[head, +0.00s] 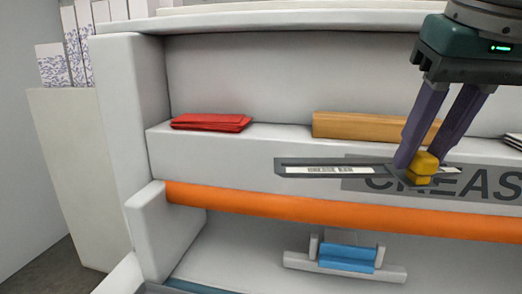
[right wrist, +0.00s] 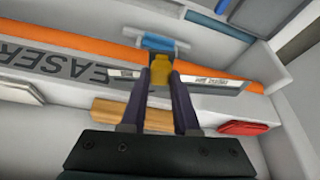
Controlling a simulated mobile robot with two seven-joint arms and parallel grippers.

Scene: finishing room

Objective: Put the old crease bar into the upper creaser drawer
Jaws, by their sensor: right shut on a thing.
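The crease bar (head: 318,170) is a long, thin dark grey strip with a white label and a yellow block (head: 425,163) on it. My right gripper (head: 414,168) is shut on the yellow block and holds the bar roughly level in front of the machine's lettered grey face. In the right wrist view the bar (right wrist: 222,84) extends to both sides of the gripper (right wrist: 160,82), with the yellow block (right wrist: 160,70) between the fingers. I cannot clearly make out an open drawer. My left gripper is not in view.
A long orange strip (head: 300,206) runs below the lettering. Below it is a blue and grey fitting (head: 347,258) in a recess. A red folded item (head: 211,122) and a tan block (head: 355,126) lie on the ledge behind the bar. A pale side wall (head: 130,130) stands left.

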